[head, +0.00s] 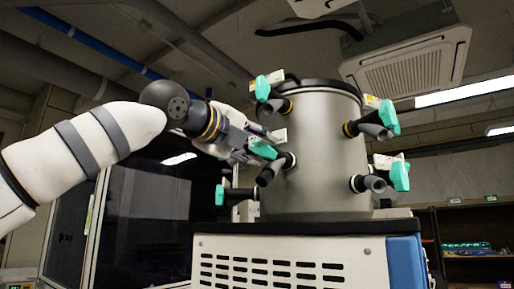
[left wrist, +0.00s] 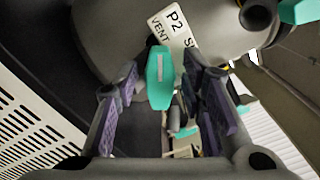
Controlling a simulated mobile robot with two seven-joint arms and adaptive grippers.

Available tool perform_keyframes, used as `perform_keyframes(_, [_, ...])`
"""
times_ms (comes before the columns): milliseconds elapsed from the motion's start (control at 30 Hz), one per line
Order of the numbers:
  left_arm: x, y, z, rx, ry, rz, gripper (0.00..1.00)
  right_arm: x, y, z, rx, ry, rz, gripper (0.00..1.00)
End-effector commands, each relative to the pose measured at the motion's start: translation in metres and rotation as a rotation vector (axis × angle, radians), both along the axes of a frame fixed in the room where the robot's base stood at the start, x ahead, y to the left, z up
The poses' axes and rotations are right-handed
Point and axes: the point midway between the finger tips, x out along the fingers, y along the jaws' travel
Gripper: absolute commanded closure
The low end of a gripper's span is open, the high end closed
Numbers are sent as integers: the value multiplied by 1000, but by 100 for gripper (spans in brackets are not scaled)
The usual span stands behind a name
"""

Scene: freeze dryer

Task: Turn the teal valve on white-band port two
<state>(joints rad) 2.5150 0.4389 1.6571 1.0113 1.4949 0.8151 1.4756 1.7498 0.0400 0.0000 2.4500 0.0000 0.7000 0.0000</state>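The teal valve (head: 263,150) of the lower front-left port (head: 288,160) shows on the steel chamber in the head view; that port has a white band. My left gripper (head: 252,143) is at this valve and partly overlaps it. In the left wrist view the teal handle (left wrist: 160,78), with a pale stripe, stands between the two fingertips of my left gripper (left wrist: 163,72), beside a "P2 VENT" label (left wrist: 172,24). The fingers with purple pads are apart, one on each side of the handle. I cannot tell whether they touch it. My right gripper is not in view.
Other teal valves stick out around the chamber (head: 325,145): upper left (head: 263,88), upper right (head: 389,117), lower right (head: 400,176) and lower left (head: 220,195). The chamber stands on a white vented cabinet (head: 300,258). A shelf (head: 475,210) is at the far right.

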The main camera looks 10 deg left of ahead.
Motion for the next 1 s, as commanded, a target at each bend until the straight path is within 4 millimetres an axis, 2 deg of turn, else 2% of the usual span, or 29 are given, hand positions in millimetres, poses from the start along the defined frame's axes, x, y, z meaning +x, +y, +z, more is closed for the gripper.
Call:
perform_keyframes(267, [2, -1, 0, 2, -1, 0, 66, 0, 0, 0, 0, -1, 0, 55])
perform_keyframes(400, [2, -1, 0, 2, 0, 0, 97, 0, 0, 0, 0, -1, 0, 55])
perform_keyframes(433, [2, -1, 0, 2, 0, 0, 100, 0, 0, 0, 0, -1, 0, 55])
perform_keyframes(767, [2, -1, 0, 22, -9, 1, 100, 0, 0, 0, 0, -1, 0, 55])
perform_keyframes(1000, [2, -1, 1, 138, -56, 1, 100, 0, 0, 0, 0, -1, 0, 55])
